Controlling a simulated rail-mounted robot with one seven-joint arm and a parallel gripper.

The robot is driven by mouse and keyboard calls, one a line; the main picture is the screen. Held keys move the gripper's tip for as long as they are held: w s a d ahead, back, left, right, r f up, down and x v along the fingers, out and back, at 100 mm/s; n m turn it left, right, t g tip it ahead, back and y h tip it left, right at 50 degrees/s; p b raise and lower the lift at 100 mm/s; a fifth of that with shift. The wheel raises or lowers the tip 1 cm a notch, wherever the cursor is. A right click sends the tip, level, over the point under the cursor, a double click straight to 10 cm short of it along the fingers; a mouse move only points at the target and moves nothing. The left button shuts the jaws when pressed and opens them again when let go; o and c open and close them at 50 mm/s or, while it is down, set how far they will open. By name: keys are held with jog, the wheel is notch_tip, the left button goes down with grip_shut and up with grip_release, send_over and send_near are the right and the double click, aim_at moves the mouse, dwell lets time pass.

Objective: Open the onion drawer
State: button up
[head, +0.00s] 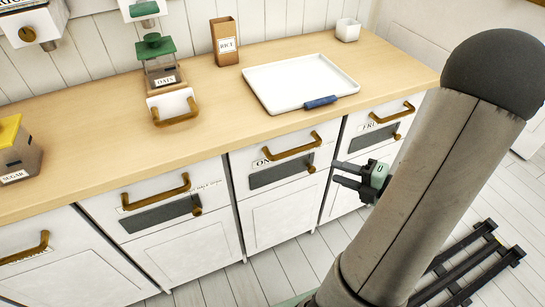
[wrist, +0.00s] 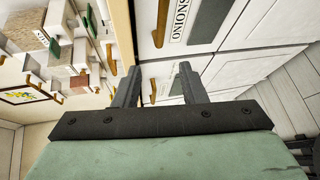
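The onion drawer (head: 238,172) is the white front in the middle of the counter, with a partly readable "ON" label. It looks shut. It has a brown bar handle (head: 292,147) above a dark panel and a small brown knob (head: 312,169). In the wrist view, turned sideways, the "ONIONS" label (wrist: 180,22) and the bar handle (wrist: 162,22) show beyond my fingers. My gripper (head: 336,173) is open and empty, in front of the cabinets to the right of the onion handle and lower than it. It shows no contact with the handle. Its fingers (wrist: 157,82) are spread apart.
A similar drawer with a handle (head: 392,113) is on the right; another handle (head: 155,191) is on the left. A white tray (head: 290,80) with a blue item (head: 320,102) and an oats dispenser (head: 162,68) stand on the counter. A dark slatted rack (head: 480,262) lies on the floor at right.

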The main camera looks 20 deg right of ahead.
aim_at(300, 151)
jog(key=w+a+f+m, duration=0.1)
jog(key=w+a, duration=0.1)
jog(key=w, duration=0.3)
jog(key=w+a+f+m+t+h+b, duration=0.1)
jog(key=w, duration=0.3)
jog(key=w+a+f+m, duration=0.1)
jog(key=w+a+f, duration=0.1)
jog(key=w, duration=0.3)
jog(key=shift+w+a, duration=0.3)
jog(key=shift+w, duration=0.05)
jog(key=shift+c, duration=0.4)
grip_shut()
